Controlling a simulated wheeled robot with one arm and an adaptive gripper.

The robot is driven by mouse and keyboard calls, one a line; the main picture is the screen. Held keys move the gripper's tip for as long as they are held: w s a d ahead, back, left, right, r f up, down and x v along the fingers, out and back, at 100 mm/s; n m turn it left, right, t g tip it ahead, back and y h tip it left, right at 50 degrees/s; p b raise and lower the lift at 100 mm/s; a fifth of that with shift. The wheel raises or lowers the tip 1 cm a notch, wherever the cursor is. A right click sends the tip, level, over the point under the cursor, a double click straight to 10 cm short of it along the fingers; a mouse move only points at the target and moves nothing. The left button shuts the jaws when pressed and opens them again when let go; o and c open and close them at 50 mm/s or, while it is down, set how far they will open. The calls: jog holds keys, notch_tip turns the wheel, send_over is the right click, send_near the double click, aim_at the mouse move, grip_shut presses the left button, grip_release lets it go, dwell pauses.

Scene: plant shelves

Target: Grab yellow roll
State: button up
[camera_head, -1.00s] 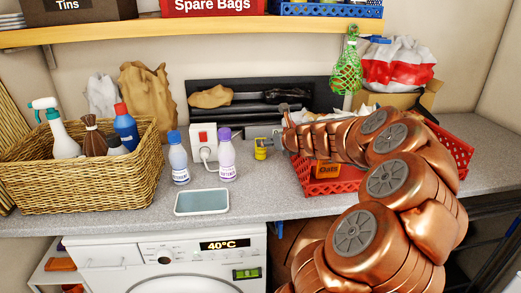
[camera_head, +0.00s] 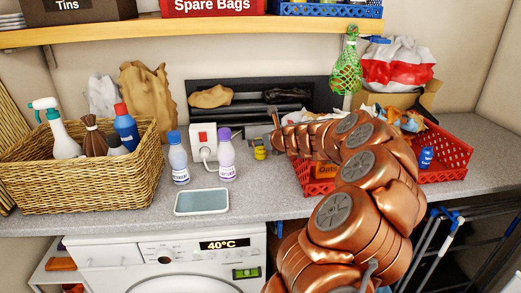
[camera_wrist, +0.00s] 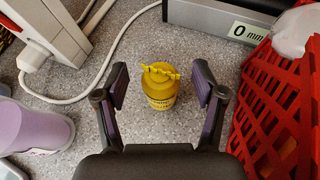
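The yellow roll (camera_head: 260,154) stands on the grey speckled worktop, left of the red crate. In the wrist view the yellow roll (camera_wrist: 161,92) is a small upright yellow cylinder with a ridged top and dark print on its side. My gripper (camera_wrist: 160,84) is open, with one dark finger to the left of the roll and one to the right in the picture. Gaps show on both sides, and I see no contact. In the head view my gripper (camera_head: 267,143) is small and close beside the roll; its fingers are hard to make out.
A red crate (camera_wrist: 276,112) stands close on the right. A purple-capped bottle (camera_head: 226,160) and a white socket box (camera_head: 204,140) with a cable (camera_wrist: 105,88) are on the left. A grey box marked "0 mm" (camera_wrist: 215,22) is behind.

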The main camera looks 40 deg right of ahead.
jog(key=c, duration=1.1)
